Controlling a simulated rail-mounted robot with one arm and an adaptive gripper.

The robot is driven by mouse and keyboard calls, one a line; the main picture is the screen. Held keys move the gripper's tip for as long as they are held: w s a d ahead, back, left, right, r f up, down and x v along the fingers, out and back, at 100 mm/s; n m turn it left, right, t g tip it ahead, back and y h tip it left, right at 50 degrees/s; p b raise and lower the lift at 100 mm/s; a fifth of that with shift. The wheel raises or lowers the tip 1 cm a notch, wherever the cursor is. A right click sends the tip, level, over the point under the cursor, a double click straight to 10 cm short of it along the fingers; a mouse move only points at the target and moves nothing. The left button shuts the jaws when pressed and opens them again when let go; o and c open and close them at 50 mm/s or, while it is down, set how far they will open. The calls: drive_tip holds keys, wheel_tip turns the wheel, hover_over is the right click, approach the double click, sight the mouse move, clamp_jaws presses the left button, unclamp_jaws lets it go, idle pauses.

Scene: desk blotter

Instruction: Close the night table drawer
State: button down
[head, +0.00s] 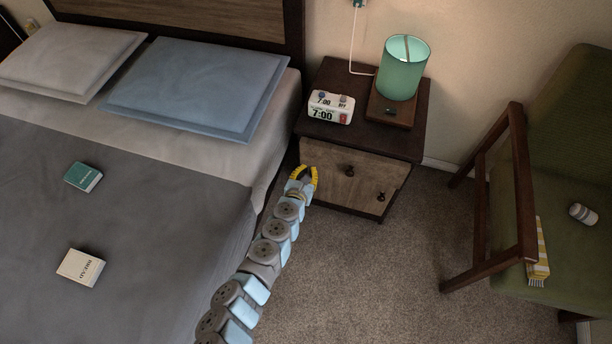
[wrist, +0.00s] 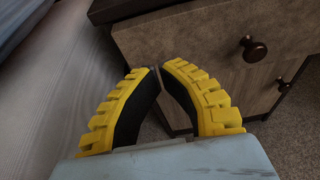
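The night table (head: 365,110) stands beside the bed, with a dark top and a wood-grain front. Its drawer front (head: 328,160) has a dark round knob (head: 349,170); the wrist view also shows this knob (wrist: 254,49). I cannot tell how far the drawer stands out. A second knob (head: 381,196) sits lower and to the right on the front. My gripper (head: 306,167) is at the left end of the front, near the bed side. Its yellow fingers (wrist: 155,70) come together at the tips with nothing visible between them.
A white alarm clock (head: 330,108) and a green lamp (head: 403,70) stand on the night table. The bed (head: 150,230) is close on the left. A green chair (head: 560,130) stands on the right. Carpet (head: 370,270) in front of the night table is clear.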

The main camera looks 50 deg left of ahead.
sight(316, 151)
drive_tip(key=shift+r+b+x, duration=0.2)
drive_tip(key=shift+b+x, duration=0.1)
drive_tip(key=shift+x, duration=0.95)
drive_tip(key=shift+r+b+x, duration=0.15)
drive_tip(key=shift+b+x, duration=0.1)
drive_tip(key=shift+x, duration=1)
drive_tip(key=shift+r+b+x, duration=0.2)
drive_tip(key=shift+b+x, duration=0.1)
drive_tip(key=shift+x, duration=0.95)
drive_tip(key=shift+w+a, duration=0.1)
drive_tip(key=shift+w, duration=0.1)
